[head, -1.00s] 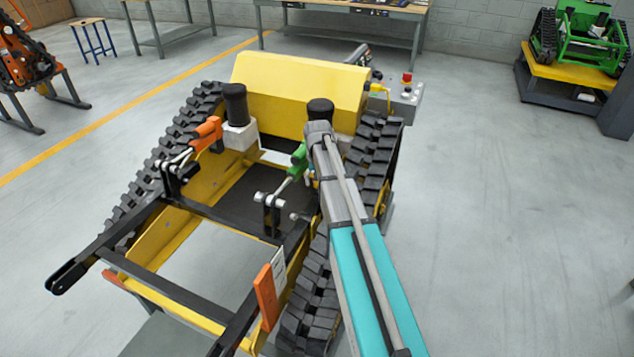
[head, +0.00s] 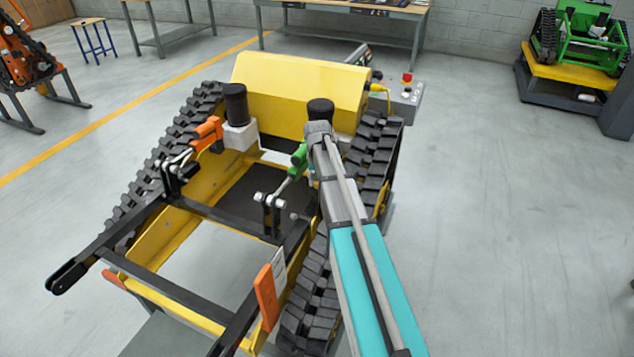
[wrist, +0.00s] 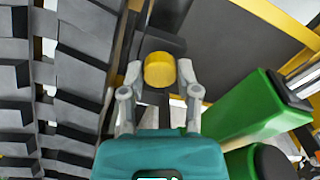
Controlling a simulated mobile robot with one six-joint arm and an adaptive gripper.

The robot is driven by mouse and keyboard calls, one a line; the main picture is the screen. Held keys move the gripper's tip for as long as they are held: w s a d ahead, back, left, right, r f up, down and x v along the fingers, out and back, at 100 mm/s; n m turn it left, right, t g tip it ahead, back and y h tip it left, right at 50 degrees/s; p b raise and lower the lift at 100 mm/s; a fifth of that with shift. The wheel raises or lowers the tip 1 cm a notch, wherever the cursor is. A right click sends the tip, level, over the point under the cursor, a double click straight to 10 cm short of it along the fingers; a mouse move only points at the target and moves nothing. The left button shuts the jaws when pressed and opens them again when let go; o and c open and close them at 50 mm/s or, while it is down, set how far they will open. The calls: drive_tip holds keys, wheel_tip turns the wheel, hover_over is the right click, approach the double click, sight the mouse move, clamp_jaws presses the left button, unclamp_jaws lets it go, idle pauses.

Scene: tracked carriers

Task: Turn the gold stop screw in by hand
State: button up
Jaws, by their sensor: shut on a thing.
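In the wrist view the gold stop screw (wrist: 159,70) shows as a round gold head at the upper middle. My gripper (wrist: 160,82) is shut on it, with a grey finger on either side of the head. The screw's shank is hidden below the head. In the head view my arm reaches over the right track of the yellow carrier (head: 300,82), and my gripper and the screw are hidden behind the arm.
A green actuator (wrist: 245,115) lies close to the right of my gripper; the black track (wrist: 75,80) runs along the left. An orange actuator (head: 207,131) sits on the carrier's left side. A control box with a red button (head: 407,78) stands behind the right track.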

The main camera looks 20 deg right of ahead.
drive_tip(key=m, duration=0.3)
drive_tip(key=shift+m, duration=0.4)
drive_tip(key=m, duration=0.3)
drive_tip(key=shift+m, duration=1.2)
drive_tip(key=shift+m, duration=0.3)
drive_tip(key=m, duration=0.9)
drive_tip(key=shift+m, duration=0.3)
